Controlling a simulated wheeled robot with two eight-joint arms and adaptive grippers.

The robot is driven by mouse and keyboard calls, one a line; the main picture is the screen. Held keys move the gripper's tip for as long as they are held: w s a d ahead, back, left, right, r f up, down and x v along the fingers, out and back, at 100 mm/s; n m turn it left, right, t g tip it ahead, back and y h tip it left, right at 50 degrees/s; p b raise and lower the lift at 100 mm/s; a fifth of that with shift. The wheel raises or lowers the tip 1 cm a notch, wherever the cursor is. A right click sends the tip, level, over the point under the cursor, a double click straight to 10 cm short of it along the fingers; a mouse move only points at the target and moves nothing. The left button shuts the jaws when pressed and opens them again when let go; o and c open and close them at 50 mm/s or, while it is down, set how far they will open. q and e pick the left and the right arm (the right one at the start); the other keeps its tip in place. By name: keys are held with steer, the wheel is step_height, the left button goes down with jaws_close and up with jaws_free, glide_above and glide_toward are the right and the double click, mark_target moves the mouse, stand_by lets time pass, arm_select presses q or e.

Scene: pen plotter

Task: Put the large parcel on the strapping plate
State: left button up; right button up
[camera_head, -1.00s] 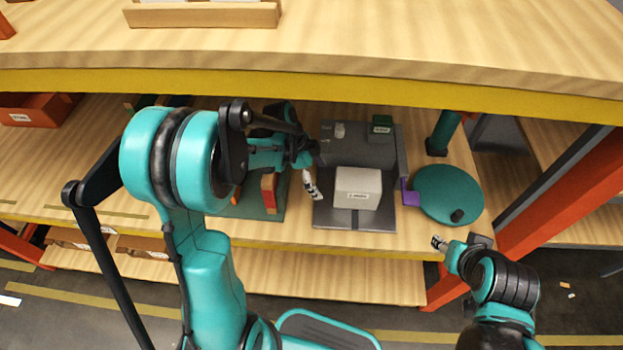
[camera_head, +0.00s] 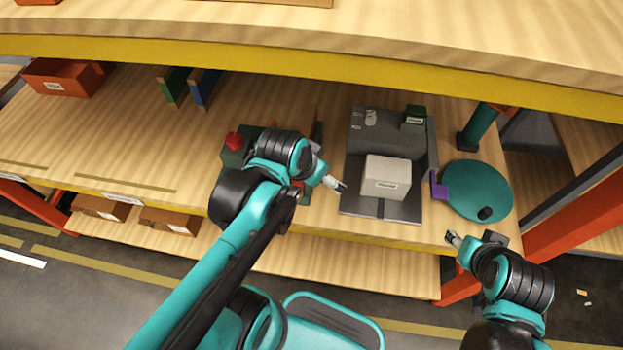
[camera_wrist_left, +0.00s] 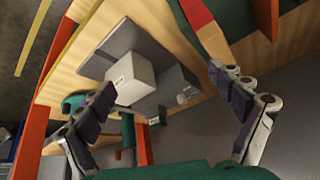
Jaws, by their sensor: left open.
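A pale grey-white box with a label, which looks like the large parcel (camera_head: 387,172), sits on a dark grey plate (camera_head: 358,203). It covers the middle of the plate's near part. The box (camera_wrist_left: 132,80) and plate (camera_wrist_left: 117,42) also show in the left wrist view.
A round teal turntable (camera_head: 478,190) stands right of the plate, with a purple block (camera_head: 438,188) between. An upper shelf (camera_head: 300,40) overhangs.

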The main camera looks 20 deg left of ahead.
arm_select(q)
steer(key=s+n, duration=0.1)
steer(key=s+n+t, duration=0.1)
steer(key=s, duration=0.1)
steer(key=shift+a+r+n+y, duration=0.15)
steer(key=shift+a+n+y, duration=0.15)
steer(key=shift+n, duration=0.1)
stand_by(1.0)
